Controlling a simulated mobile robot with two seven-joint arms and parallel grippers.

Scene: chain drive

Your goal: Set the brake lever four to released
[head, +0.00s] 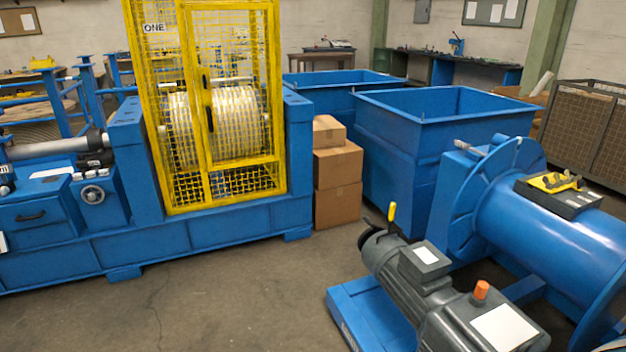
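A lever with a yellow grip (392,212) stands roughly upright at the far end of a grey motor (405,285) in the lower right. A dark curved part (372,229) is beside its base. No number or position mark is readable on it, so I cannot tell whether this is brake lever four or how it is set. Neither of my grippers is in view.
The motor sits on a blue base (362,318) beside a large blue drum (545,237). A yellow mesh cage (225,188) labelled ONE stands on a blue machine (140,245) at left. Cardboard boxes (338,165) and blue bins (440,125) stand behind. Floor (230,300) is clear at centre front.

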